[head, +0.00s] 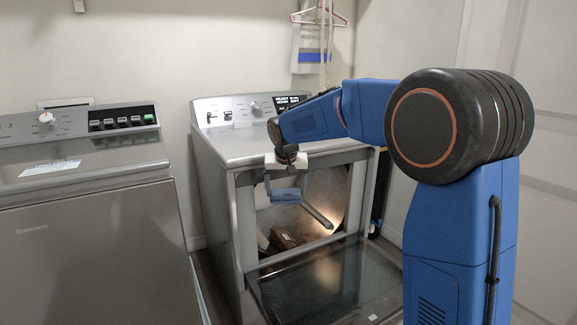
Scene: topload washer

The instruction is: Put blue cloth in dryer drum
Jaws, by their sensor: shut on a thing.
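My gripper (284,187) is in front of the open front of the dryer (225,216), just below its top edge. It is shut on a small blue piece that looks like the blue cloth (278,196). The cloth hangs at the opening; I cannot tell how far inside it is. The dryer drum (332,186) is lit inside, and its upper part is partly hidden by my gripper. A brown item (284,238) lies low inside the opening.
The dryer door (318,284) is folded down in front of the opening, with a dark glass pane. A closed washer (85,235) stands to the left. A hanger with a cloth (310,50) hangs on the back wall. A door is at the right.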

